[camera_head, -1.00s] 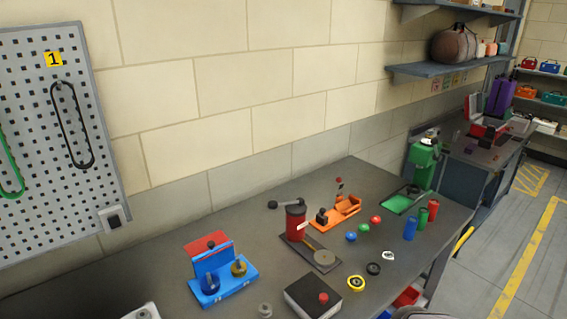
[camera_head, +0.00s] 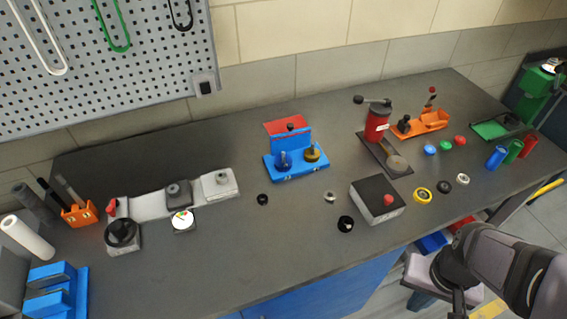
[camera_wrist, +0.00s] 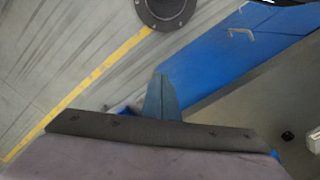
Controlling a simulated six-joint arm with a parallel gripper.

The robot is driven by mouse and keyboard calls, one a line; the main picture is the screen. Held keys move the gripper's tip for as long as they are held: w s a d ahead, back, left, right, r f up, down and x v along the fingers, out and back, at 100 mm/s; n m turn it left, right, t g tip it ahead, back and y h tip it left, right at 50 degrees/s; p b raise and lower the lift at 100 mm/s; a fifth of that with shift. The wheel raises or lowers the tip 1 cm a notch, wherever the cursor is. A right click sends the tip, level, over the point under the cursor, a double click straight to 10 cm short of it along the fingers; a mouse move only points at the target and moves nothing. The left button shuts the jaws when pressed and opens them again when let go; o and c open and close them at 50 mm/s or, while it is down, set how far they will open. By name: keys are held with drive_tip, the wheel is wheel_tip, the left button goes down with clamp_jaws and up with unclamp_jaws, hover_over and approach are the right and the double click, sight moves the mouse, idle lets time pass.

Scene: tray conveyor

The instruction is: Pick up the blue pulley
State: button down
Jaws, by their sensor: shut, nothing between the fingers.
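A dark blue round piece (camera_head: 284,161), likely the blue pulley, sits on the left of a blue stand (camera_head: 297,171) in the head view. A yellow one (camera_head: 312,154) is beside it on the same stand. A smaller blue round piece (camera_head: 430,149) lies on the bench to the right. My gripper (camera_head: 458,302) shows small and dark at the lower right, off the bench's front edge, well away from the stand. It is shut and empty. The wrist view shows floor and a blue panel; no pulley is visible there.
Small rings and knobs lie near the front edge.

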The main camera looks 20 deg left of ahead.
idle(0.4)
drive_tip(key=c, duration=0.8)
unclamp_jaws()
